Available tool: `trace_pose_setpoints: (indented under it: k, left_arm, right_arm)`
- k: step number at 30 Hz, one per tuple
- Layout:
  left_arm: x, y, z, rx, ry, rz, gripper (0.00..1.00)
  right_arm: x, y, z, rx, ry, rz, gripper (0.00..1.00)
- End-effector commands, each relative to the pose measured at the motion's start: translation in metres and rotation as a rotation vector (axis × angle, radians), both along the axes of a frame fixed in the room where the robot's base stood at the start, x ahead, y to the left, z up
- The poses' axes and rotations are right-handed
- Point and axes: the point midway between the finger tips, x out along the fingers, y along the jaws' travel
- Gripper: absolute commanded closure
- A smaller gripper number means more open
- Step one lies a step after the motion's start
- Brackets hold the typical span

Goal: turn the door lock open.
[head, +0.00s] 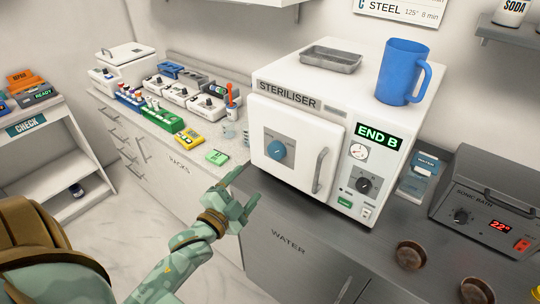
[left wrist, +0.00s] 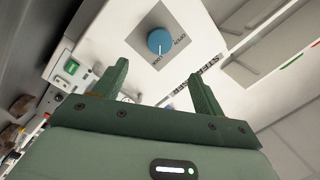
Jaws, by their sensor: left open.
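The white steriliser (head: 258,150) stands on the counter with its door shut. The door lock is a round blue knob (head: 277,149) on a grey plate on the door. In the wrist view the knob lies beyond the fingertips (left wrist: 158,74). My right gripper is not seen.
A blue mug (head: 402,72) and a grey tray (head: 331,58) sit on the steriliser. The control panel (head: 366,180) shows "END B". A sonic bath (head: 483,215) stands right. Racks and small devices (head: 195,100) line the left counter. The space before the door is clear.

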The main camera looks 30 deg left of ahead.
Motion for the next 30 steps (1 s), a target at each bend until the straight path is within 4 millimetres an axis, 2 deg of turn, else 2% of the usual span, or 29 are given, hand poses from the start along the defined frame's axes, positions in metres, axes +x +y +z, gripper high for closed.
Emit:
trace_pose_setpoints:
  k: [9,15,21,29,30]
  left_arm:
    - [0.083,0.004,0.0,-0.001,-0.003,-0.001,0.29]
    - [0.12,0.006,-0.001,-0.003,0.0,0.0,0.29]
    - [0.136,0.006,-0.001,-0.003,0.002,-0.001,0.29]
    - [0.137,0.007,-0.001,-0.003,0.002,-0.001,0.29]
    - [0.137,0.007,-0.001,-0.003,0.002,-0.001,0.35]
  right_arm:
    - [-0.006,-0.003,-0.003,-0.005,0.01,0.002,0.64]
    - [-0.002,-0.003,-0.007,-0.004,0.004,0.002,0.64]
    - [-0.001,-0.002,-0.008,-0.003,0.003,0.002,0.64]
    - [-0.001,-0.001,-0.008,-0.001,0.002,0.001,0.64]
    - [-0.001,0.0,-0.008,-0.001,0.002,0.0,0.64]
